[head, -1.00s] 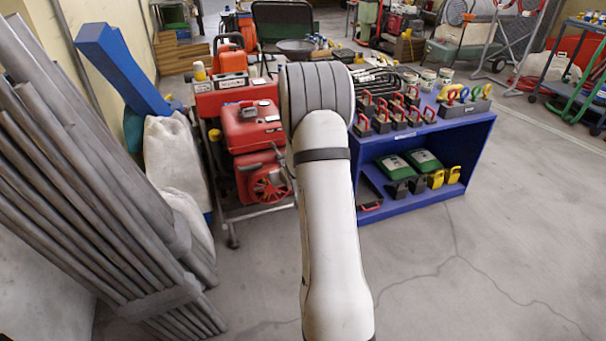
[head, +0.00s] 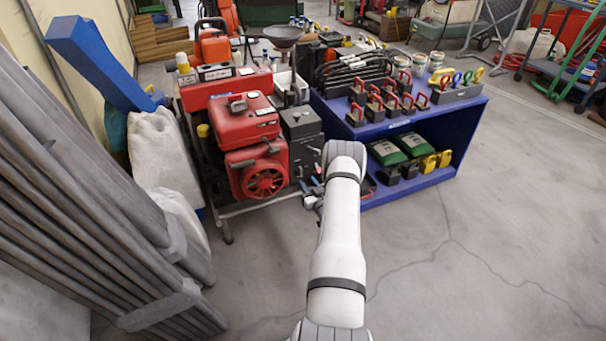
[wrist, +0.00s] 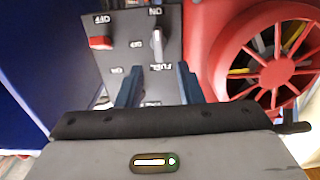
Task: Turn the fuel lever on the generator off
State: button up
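The red generator (head: 248,130) stands on a cart in the head view, with a dark grey control panel (head: 302,130) on its right side. In the wrist view the panel (wrist: 135,25) shows upside-down lettering. The pale fuel lever (wrist: 157,42) stands lengthwise in the picture, between the word ON above and FUEL below. An OFF mark is to its left. A red rocker switch (wrist: 101,42) is further left. My gripper (wrist: 160,85) is open and empty, its two blue fingers apart, just below the lever in the picture. In the head view my gripper (head: 313,190) is beside the panel.
The red fan guard (wrist: 272,55) is close on the right in the wrist view. A blue shelf (head: 440,125) with padlocks stands right of the generator. Grey pipes (head: 90,200) lean at left. The floor at right is clear.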

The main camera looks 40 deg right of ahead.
aim_at(301, 172)
jog(key=b+x, duration=0.2)
jog(key=x, duration=0.4)
jog(key=shift+w+d, duration=0.1)
grip_shut()
